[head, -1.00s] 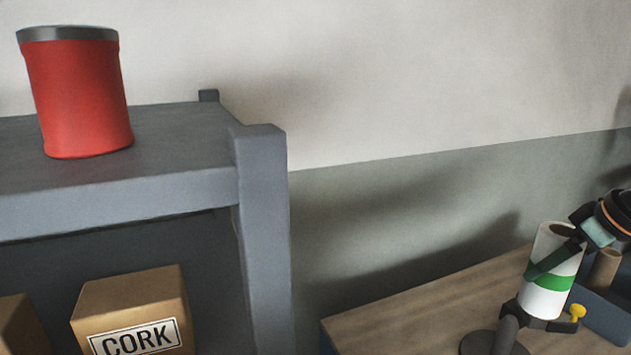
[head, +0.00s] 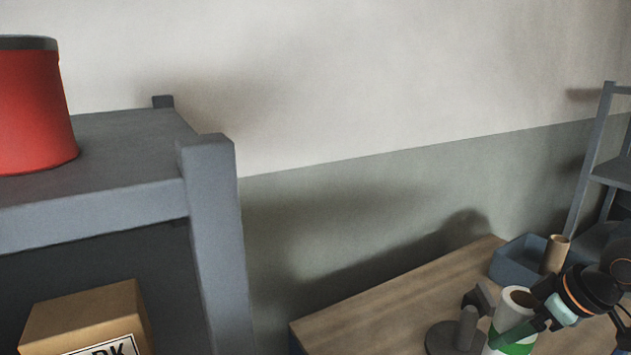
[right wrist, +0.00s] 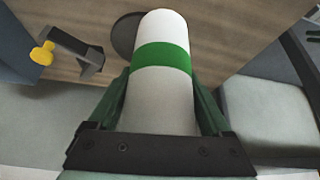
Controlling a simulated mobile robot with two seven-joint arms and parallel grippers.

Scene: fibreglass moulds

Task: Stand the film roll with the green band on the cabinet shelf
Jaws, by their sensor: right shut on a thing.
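The film roll is a white cylinder with a green band (head: 515,301), low at the right of the head view. My right gripper (head: 508,335) is shut on it, one green finger on each side. In the right wrist view the film roll (right wrist: 163,95) lies between the fingers of the right gripper (right wrist: 160,110), the band near its far end. The roll's lower end is cut off in the head view. A grey cabinet (head: 90,208) stands at the left, its inside partly in view, apart from the roll. My left gripper is not in view.
A red tin (head: 35,115) stands on the cabinet top and a cork box (head: 85,315) inside it. A dark stand (head: 455,335) is on the wooden bench (head: 390,295), with a yellow knob (right wrist: 42,53). A blue bin (head: 515,262) and a brown tube (head: 555,255) are at the bench's back right.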

